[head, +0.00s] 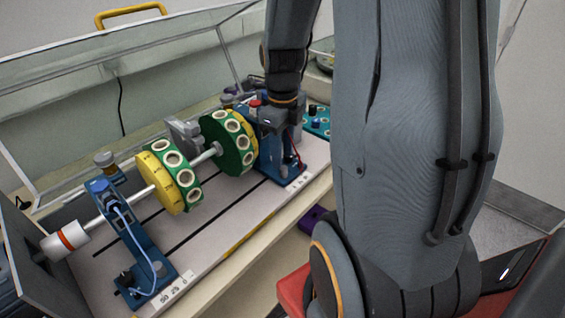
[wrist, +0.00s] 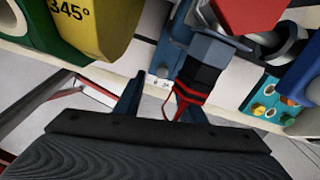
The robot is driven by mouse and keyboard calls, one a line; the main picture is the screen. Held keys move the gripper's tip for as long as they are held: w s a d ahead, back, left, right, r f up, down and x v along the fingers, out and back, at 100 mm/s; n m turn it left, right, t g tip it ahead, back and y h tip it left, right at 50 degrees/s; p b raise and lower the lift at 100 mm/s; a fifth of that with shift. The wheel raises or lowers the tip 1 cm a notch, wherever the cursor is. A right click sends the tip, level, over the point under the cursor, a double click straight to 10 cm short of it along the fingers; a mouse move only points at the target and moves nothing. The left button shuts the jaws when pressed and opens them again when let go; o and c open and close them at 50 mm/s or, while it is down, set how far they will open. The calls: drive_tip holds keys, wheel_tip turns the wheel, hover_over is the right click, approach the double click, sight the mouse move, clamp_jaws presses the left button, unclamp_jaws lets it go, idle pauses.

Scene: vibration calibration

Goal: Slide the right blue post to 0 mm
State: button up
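The right blue post (head: 268,152) stands at the far right end of the light base plate, under the shaft. In the wrist view, part of the blue post (wrist: 170,52) rises behind a grey and black sensor (wrist: 203,62) with a red cable. My gripper (head: 277,122) is down at the post's upper part in the head view, and its fingertips are hard to make out there. In the wrist view my gripper (wrist: 158,98) has its two dark fingers apart, with pale base between them. I cannot tell whether a finger touches the post or the cable.
The left blue post (head: 138,235) stands near the 50 25 0 scale (head: 173,292). Green and yellow discs (head: 175,180) sit on the shaft, close left of my gripper. A clear raised cover (head: 150,55) stands behind. A teal block with holes (head: 318,122) lies right of the post.

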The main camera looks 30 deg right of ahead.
drive_tip(key=shift+r, duration=1.25)
drive_tip(key=shift+s, duration=0.1)
